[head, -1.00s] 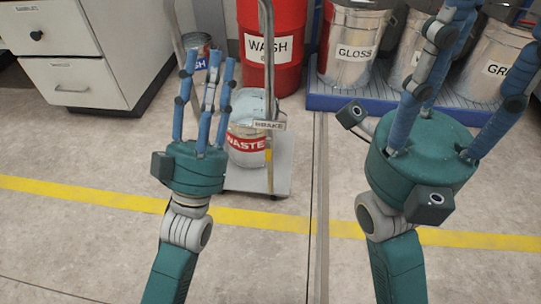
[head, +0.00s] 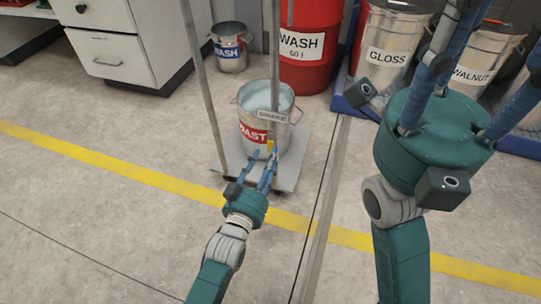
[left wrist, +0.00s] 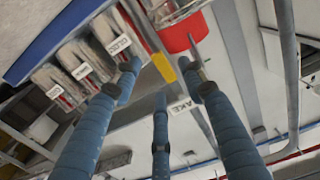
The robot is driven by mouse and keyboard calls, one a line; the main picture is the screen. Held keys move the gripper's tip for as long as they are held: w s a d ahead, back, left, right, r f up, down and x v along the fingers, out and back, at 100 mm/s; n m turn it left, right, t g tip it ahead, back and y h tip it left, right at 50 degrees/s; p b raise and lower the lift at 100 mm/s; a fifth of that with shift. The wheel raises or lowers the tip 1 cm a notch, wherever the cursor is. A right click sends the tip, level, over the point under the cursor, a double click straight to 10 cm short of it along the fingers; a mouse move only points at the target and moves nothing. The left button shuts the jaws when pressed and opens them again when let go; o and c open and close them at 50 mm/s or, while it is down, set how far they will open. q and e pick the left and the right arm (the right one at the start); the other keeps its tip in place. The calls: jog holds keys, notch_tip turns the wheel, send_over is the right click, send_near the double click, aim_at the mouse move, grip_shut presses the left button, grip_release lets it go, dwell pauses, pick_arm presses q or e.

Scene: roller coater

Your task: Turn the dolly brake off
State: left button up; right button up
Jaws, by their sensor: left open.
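The dolly (head: 288,175) is a flat grey platform with two upright handle posts. A small BRAKE label (head: 272,115) sits on its right post, with a yellow lever (head: 271,143) just below. In the left wrist view the yellow lever (left wrist: 163,67) shows ahead, between the fingertips in the picture, with part of the label (left wrist: 180,106) close by. My left gripper (head: 265,158) is open, its blue fingers pointing at the lever. Whether any finger touches it I cannot tell. My right gripper (head: 437,130) is raised at the right, fingers spread, tips outside the picture.
A metal WASTE bucket (head: 253,105) stands on the dolly behind the post. A drawer cabinet (head: 115,45) is back left. The floor in front is clear.

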aim_at(270, 146)
pick_arm(q)
jog(key=b+x, duration=0.1)
jog(key=x, duration=0.2)
jog(key=shift+w+d+r, duration=0.1)
jog(key=shift+w, duration=0.1)
grip_shut()
